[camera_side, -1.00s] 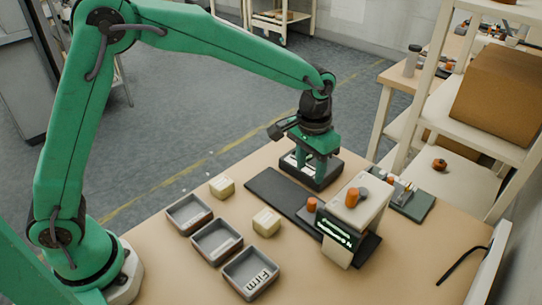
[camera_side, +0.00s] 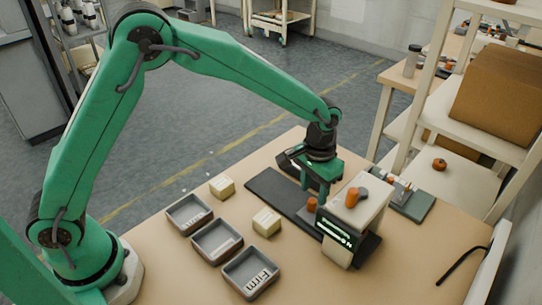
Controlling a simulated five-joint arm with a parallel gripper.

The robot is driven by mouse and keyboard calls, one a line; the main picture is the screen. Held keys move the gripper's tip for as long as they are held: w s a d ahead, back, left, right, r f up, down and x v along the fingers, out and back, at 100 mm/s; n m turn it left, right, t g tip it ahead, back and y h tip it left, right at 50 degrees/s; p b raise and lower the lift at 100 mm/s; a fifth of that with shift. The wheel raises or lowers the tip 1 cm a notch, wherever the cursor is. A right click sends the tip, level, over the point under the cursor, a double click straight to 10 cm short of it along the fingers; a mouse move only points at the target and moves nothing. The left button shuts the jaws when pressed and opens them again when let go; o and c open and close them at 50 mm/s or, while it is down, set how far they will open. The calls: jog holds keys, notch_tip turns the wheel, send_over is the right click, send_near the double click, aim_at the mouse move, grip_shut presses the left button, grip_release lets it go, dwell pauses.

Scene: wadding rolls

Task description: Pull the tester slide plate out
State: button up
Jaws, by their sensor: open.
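The tester (camera_side: 355,212) is a pale box with a lit green display on its front and an orange knob on top. A long dark plate (camera_side: 268,188) lies flat on the table and runs toward the tester's base. A small orange knob (camera_side: 311,205) stands near the tester, at the plate's right part. My gripper (camera_side: 318,192) points down just behind this knob, with its green fingers open and empty. In this view I cannot tell whether the fingers straddle the knob or touch it.
Three grey open trays (camera_side: 217,241) stand in a row at front left, one labelled "Firm". Two cream wadding pieces (camera_side: 222,186) (camera_side: 267,221) lie near them.

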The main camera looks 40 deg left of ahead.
aim_at(313, 200)
jog(key=shift+f, duration=1.5)
grip_shut()
